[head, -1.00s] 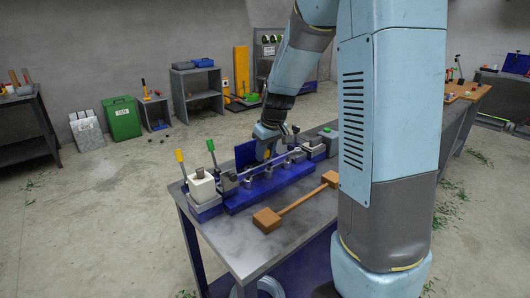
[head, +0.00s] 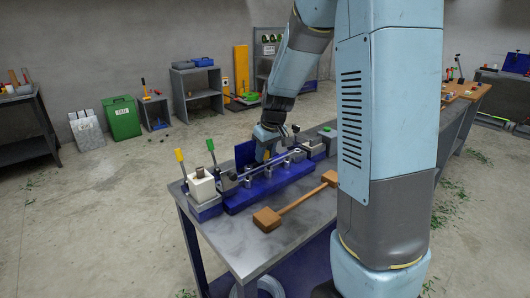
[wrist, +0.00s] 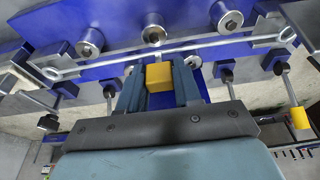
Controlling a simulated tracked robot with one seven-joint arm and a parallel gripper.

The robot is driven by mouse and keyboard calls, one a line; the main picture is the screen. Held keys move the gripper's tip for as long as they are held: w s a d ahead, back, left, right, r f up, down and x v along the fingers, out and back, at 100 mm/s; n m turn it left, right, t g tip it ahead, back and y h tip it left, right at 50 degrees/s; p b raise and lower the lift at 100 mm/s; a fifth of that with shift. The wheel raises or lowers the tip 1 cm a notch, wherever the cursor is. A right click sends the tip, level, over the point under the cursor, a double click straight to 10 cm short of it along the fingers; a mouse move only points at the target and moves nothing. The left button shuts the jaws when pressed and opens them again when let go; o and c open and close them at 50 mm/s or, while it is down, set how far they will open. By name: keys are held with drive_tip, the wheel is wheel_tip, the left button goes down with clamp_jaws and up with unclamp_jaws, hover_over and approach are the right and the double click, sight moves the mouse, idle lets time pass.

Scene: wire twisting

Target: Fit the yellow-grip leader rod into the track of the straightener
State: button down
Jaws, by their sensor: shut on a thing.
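My gripper (wrist: 160,88) is shut on the yellow grip (wrist: 159,78) of the leader rod. The metal rod (wrist: 112,64) runs crosswise in front of the fingers in the wrist view, with a ring at its left end. It lies close along the row of rollers (wrist: 152,34) of the blue straightener (wrist: 192,18); I cannot tell whether it is seated in the track. In the head view my gripper (head: 265,155) is low over the straightener (head: 238,201), and the grip is mostly hidden by the fingers.
The straightener stands on a grey workbench (head: 262,254). Levers with a yellow handle (head: 179,154) and a green handle (head: 210,144) stick up at its left end. A wooden bar with block ends (head: 268,219) lies in front of it. Bare bench lies around the bar.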

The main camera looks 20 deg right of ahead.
drive_tip(key=shift+f, duration=0.65)
drive_tip(key=c, duration=0.7)
unclamp_jaws()
drive_tip(key=shift+r, duration=0.1)
drive_tip(key=v, duration=1.3)
drive_tip(key=shift+r, duration=0.2)
drive_tip(key=shift+s, duration=0.1)
drive_tip(key=shift+s, duration=0.1)
